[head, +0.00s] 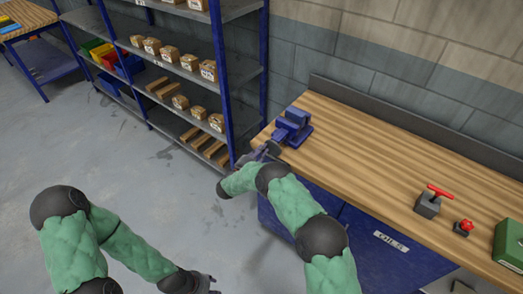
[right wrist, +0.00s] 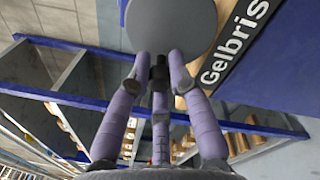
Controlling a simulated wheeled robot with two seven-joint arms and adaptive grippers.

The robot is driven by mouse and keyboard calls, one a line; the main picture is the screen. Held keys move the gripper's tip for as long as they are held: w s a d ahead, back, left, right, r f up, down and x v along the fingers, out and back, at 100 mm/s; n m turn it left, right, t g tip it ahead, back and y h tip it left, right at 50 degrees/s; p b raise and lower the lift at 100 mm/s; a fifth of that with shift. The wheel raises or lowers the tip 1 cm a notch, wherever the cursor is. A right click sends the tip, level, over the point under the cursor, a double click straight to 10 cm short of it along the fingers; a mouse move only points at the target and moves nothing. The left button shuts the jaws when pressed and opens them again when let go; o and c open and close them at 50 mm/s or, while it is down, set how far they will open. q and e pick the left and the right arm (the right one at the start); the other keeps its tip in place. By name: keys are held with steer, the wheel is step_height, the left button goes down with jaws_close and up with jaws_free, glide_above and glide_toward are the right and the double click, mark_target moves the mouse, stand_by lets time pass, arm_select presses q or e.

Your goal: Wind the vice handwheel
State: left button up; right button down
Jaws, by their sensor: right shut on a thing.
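The blue vice (head: 293,127) stands on the left end of the wooden workbench. Its handwheel (head: 273,148) faces the bench's left end and is small and partly hidden in the head view. My right gripper (head: 265,151) is at the handwheel. In the right wrist view a round grey disc (right wrist: 172,25), seemingly the handwheel, lies just beyond the purple fingers. The fingers (right wrist: 160,75) are closed around a dark handle (right wrist: 159,70) beside the disc. My left gripper (head: 213,284) hangs low over the floor, away from the bench; its finger gap is too small to judge.
The workbench (head: 370,145) carries a grey block with a red T-handle (head: 432,201), a red button (head: 464,227) and a green case (head: 509,245). A blue shelf rack (head: 227,75) with boxes stands close left of the vice. The floor (head: 150,190) in front is clear.

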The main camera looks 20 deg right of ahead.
steer(key=shift+s+f, duration=0.1)
steer(key=shift+f, duration=0.1)
steer(key=c, duration=1.1)
jaws_free()
steer(key=shift+r, duration=0.1)
steer(key=v, duration=1.2)
